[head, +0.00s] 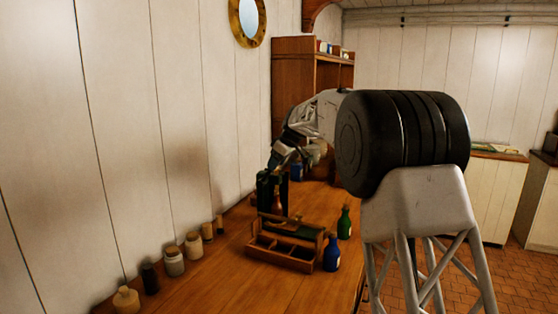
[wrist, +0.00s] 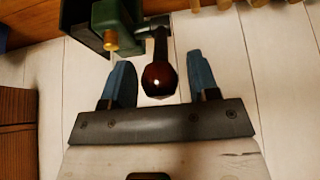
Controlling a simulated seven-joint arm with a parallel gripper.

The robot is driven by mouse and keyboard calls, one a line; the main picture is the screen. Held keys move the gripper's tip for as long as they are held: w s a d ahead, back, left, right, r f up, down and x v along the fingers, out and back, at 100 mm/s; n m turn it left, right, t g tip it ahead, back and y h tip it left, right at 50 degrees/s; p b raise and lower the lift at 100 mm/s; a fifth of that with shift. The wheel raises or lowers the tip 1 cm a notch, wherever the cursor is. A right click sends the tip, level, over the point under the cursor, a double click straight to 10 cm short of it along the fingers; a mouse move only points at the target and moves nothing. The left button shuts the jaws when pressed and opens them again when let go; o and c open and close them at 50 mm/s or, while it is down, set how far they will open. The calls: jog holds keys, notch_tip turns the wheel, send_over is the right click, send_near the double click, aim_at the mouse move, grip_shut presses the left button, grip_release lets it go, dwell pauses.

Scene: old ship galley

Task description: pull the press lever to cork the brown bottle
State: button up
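The dark green press (head: 264,190) stands on the wooden counter by the wall, and part of its green body (wrist: 122,28) shows at the top of the wrist view. In the head view my gripper (head: 276,160) is just above the press. The brown bottle (head: 278,199) appears upright at the press; I cannot tell whether a cork sits in its neck.
A compartmented wooden tray (head: 281,261) stands in front of the press. A blue bottle (head: 331,254) and a green bottle (head: 345,223) stand right of it. Several small jars (head: 174,262) line the wall at left. A wooden shelf unit (head: 292,75) rises behind.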

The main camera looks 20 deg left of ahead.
jog(key=c, duration=0.7)
jog(key=shift+o, duration=0.2)
jog(key=shift+d+f, duration=0.1)
jog(key=shift+d, duration=0.05)
jog(key=shift+d+f, duration=0.8)
jog(key=shift+d, duration=0.05)
jog(key=shift+d+f, duration=0.1)
jog(key=shift+f, duration=0.05)
jog(key=shift+d+f, duration=0.75)
jog(key=shift+f, duration=0.4)
